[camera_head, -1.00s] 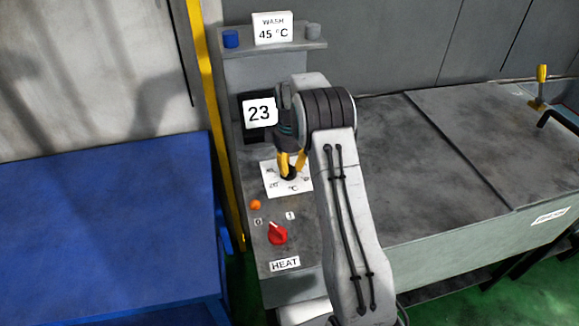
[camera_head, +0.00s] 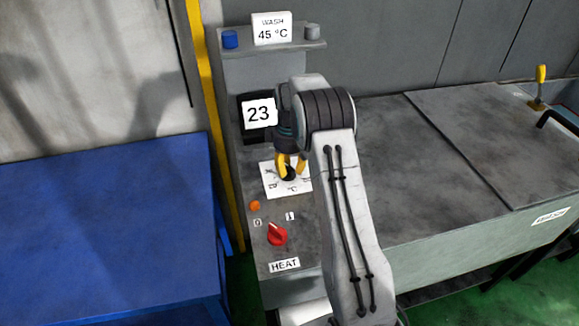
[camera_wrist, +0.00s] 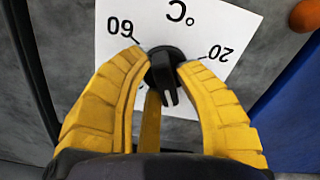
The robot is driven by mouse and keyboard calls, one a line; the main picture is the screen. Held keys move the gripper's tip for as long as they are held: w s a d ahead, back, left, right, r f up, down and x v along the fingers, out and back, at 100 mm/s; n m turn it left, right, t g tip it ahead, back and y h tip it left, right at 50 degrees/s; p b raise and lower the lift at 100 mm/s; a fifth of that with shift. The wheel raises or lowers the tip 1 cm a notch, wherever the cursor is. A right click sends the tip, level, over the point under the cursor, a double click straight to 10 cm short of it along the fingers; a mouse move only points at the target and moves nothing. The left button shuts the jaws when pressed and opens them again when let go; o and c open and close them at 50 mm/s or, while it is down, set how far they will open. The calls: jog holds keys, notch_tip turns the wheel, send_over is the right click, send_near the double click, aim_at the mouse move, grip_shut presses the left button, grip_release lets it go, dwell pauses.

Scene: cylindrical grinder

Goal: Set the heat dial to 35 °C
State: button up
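The heat dial (camera_wrist: 165,72) is a black round knob with a raised ridge, on a white scale plate (camera_wrist: 100,15). The plate shows 20, 60 and °C in the wrist view, upside down. The dial also shows in the head view (camera_head: 290,174), partly hidden. My gripper (camera_wrist: 163,66) has its yellow fingertips on opposite sides of the knob, seemingly touching its rim; it also shows in the head view (camera_head: 291,166). The knob's ridge points toward the gripper's palm in the wrist view. The display (camera_head: 258,113) above the plate reads 23.
Below the plate are an orange lamp (camera_head: 255,206), a red switch (camera_head: 277,234) between 0 and 1, and a HEAT label (camera_head: 285,265). A shelf above holds a WASH 45 °C sign (camera_head: 272,28). A blue table (camera_head: 110,230) stands left; a grey tank lid (camera_head: 470,140) lies right.

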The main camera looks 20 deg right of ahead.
aim_at(289, 165)
jog(key=o, duration=0.4)
jog(key=shift+r, duration=0.1)
notch_tip(289, 165, up, 12)
dwell(0.6)
dwell(0.5)
